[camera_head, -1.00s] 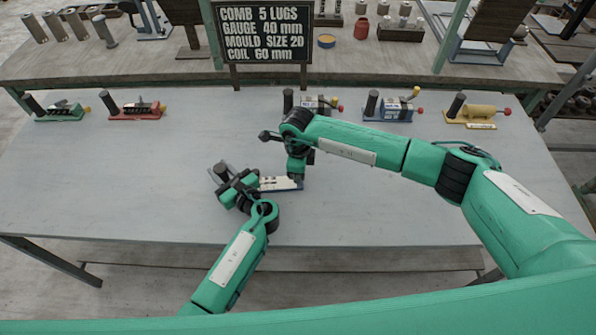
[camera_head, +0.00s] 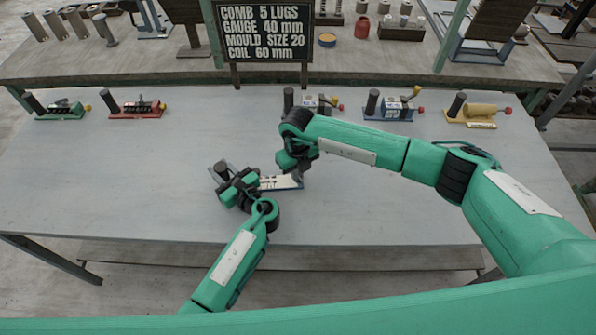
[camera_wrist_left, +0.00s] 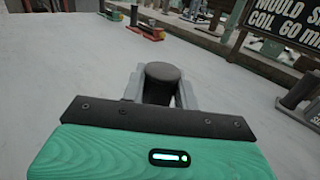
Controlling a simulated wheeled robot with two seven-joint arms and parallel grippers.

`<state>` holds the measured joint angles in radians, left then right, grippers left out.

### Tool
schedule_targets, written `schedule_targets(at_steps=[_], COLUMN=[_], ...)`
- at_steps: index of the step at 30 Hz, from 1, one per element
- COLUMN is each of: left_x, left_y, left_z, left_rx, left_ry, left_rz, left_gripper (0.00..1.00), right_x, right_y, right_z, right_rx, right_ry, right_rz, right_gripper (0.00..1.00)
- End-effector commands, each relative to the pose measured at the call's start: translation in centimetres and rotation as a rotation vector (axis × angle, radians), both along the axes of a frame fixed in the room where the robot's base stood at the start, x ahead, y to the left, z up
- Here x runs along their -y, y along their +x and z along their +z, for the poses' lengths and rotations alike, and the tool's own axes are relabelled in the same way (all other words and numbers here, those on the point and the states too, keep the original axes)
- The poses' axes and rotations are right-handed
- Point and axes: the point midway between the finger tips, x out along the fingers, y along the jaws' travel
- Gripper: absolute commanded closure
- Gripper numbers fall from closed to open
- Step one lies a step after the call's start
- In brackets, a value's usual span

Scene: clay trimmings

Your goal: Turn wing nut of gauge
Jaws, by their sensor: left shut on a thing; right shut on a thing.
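The gauge (camera_head: 278,183) lies on the grey table as a pale, scale-like plate with a dark upright handle at its left end. My left gripper (camera_head: 222,172) is shut on that handle (camera_wrist_left: 162,82), which shows as a dark round post between the fingers in the left wrist view. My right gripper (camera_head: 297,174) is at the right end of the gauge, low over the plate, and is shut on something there. The wing nut itself is hidden by the right gripper or too small to make out.
Along the table's back edge stand a green tool (camera_head: 62,110), a red tool (camera_head: 137,108), a partly hidden tool (camera_head: 318,103), a blue tool (camera_head: 388,108) and a yellow tool (camera_head: 476,113). A sign (camera_head: 265,35) reads "GAUGE 40 mm". The table's left and front right are clear.

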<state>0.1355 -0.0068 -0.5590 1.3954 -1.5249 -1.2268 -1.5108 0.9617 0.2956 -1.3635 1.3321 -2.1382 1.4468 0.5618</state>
Motion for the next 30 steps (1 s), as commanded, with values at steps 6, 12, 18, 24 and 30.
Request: schedule_targets(at_steps=[6,12,18,24,30], left_x=[0.00,0.00,0.01,0.01,0.01], left_y=[-0.02,-0.02,-0.03,-0.03,-0.03], left_z=[-0.04,-0.04,-0.04,-0.04,-0.04], left_rx=[-0.001,-0.001,-0.001,-0.001,-0.001], left_ry=[0.001,0.001,0.000,0.000,0.000], left_rz=[0.000,0.000,0.000,0.000,0.000], left_gripper=[1.00,1.00,1.00,1.00,1.00], right_x=[-0.11,-0.14,-0.16,-0.16,-0.16], right_y=[0.00,-0.01,-0.01,-0.01,-0.01], right_z=[0.07,0.07,0.07,0.07,0.07], right_rx=[0.000,0.001,0.001,0.001,0.001], right_ry=[0.001,0.001,0.001,0.001,0.001], right_rz=[-0.120,-0.180,-0.202,-0.203,-0.203], right_gripper=[1.00,1.00,1.00,1.00,0.80])
